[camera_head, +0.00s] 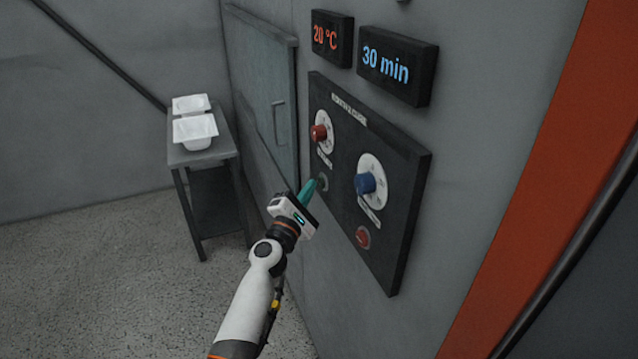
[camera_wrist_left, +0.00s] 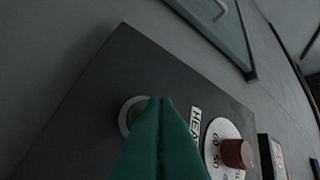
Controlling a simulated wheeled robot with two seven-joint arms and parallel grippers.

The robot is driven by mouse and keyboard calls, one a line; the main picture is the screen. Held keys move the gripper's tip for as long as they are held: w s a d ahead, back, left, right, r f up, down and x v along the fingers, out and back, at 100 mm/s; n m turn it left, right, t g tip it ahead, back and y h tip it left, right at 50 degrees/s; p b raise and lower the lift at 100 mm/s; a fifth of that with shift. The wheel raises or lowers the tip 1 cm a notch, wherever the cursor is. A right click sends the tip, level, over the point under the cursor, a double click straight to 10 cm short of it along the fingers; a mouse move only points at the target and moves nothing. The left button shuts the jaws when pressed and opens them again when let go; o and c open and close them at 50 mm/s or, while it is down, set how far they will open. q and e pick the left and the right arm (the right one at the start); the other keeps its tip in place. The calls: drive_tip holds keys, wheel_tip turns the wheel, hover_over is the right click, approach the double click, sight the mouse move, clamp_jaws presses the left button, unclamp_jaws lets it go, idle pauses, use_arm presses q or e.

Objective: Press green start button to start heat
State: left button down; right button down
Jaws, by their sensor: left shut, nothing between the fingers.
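The black control panel (camera_head: 398,169) is on the grey wall. The round start button (camera_head: 323,183) sits low on its left side, below the red knob (camera_head: 318,132); its green face is partly visible in the left wrist view (camera_wrist_left: 130,113). My left gripper (camera_head: 309,187) is shut and empty, its teal fingertips right at the button. In the left wrist view the fingers (camera_wrist_left: 158,115) overlap the button and hide part of it; I cannot tell whether they touch it. My right gripper is not in view.
The panel also has a blue knob (camera_head: 366,184) and a red button (camera_head: 362,237). Displays above read 20 °C (camera_head: 331,38) and 30 min (camera_head: 394,66). A closed grey door (camera_head: 262,100) and a table (camera_head: 205,156) with white tubs (camera_head: 195,131) stand left.

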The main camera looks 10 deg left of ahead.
use_arm(q)
drive_tip(key=shift+w+d, duration=0.2)
drive_tip(key=shift+d, duration=0.15)
idle(0.6)
drive_tip(key=shift+a, duration=0.1)
drive_tip(key=shift+s+a, duration=0.45)
drive_tip(key=shift+a, duration=0.1)
drive_tip(key=shift+a, duration=0.1)
drive_tip(key=shift+s+a+p, duration=0.25)
drive_tip(key=shift+s+a, duration=0.45)
drive_tip(key=shift+a, duration=0.3)
drive_tip(key=shift+s+a+p, duration=0.2)
drive_tip(key=shift+s+a, duration=0.5)
drive_tip(key=shift+a, duration=0.3)
